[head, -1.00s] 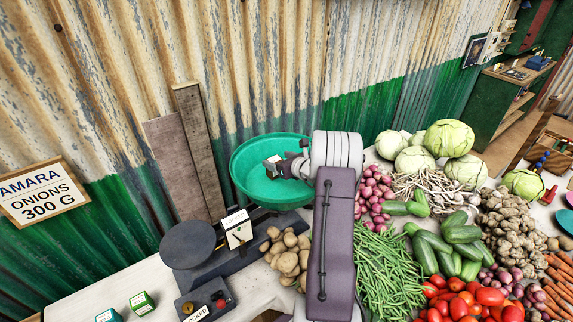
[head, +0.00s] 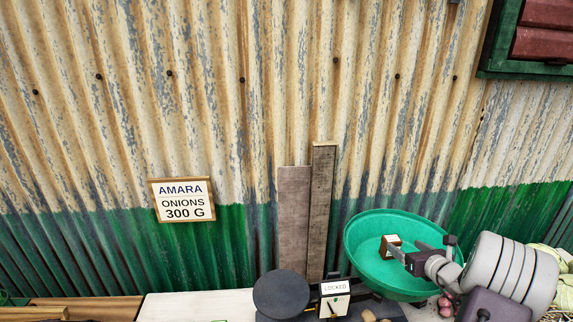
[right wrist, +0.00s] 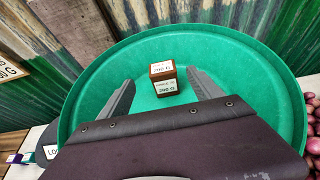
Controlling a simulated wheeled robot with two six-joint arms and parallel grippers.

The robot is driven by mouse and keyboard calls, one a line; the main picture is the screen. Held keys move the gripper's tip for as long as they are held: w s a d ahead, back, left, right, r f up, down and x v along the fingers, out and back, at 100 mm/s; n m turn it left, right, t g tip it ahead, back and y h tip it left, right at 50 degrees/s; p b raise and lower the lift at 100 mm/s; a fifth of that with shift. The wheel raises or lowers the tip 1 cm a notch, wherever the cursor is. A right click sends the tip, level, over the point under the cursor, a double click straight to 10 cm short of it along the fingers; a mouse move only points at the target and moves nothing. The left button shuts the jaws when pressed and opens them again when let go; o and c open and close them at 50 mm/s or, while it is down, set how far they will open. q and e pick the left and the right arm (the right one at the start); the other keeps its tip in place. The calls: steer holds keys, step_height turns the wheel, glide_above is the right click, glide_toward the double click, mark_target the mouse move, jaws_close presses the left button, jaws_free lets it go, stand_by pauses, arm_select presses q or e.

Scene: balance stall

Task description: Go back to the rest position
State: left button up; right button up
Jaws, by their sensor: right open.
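My right gripper (head: 410,248) is over the green scale pan (head: 362,228), at the right of the head view. In the right wrist view its two fingers are spread apart, with nothing held between them. A small brown block (head: 391,240) with white labels sits in the pan just beyond the fingers. The block also shows in the right wrist view (right wrist: 163,78), centred between the finger lines and apart from both. My left gripper is not in view.
Two planks (head: 321,210) lean on the corrugated wall behind. A sign reading AMARA ONIONS 300 G (head: 185,200) hangs there. Onions (right wrist: 314,145) lie right of the pan.

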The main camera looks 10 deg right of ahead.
steer(key=w+a+r+n+y, duration=0.1)
steer(key=w+a, duration=0.1)
steer(key=a, duration=0.3)
steer(key=w+a+r+n+y, duration=0.2)
steer(key=a, duration=0.3)
steer(key=w+a+r+n+y, duration=0.1)
steer(key=w+a+n, duration=0.1)
steer(key=a, duration=0.4)
steer(key=shift+w+r+y, duration=0.15)
steer(key=shift+r+y, duration=0.05)
steer(key=shift+y, duration=0.2)
steer(key=s+a+f+n+g+y, duration=0.25)
steer(key=s+a+n, duration=0.25)
steer(key=a, duration=0.6)
steer(key=s+a+f+n+g+y, duration=0.15)
steer(key=s+a+n+g, duration=0.35)
steer(key=a, duration=0.5)
steer(key=s+a+f+n+g+h, duration=0.25)
steer(key=s+f+n+g, duration=0.2)
steer(key=s+n, duration=0.6)
steer(key=s+d+f+n+h, duration=0.4)
steer(key=s+d+n, duration=0.2)
steer(key=n, duration=0.5)
steer(key=shift+d+h, duration=0.35)
steer(key=shift+d, duration=0.9)
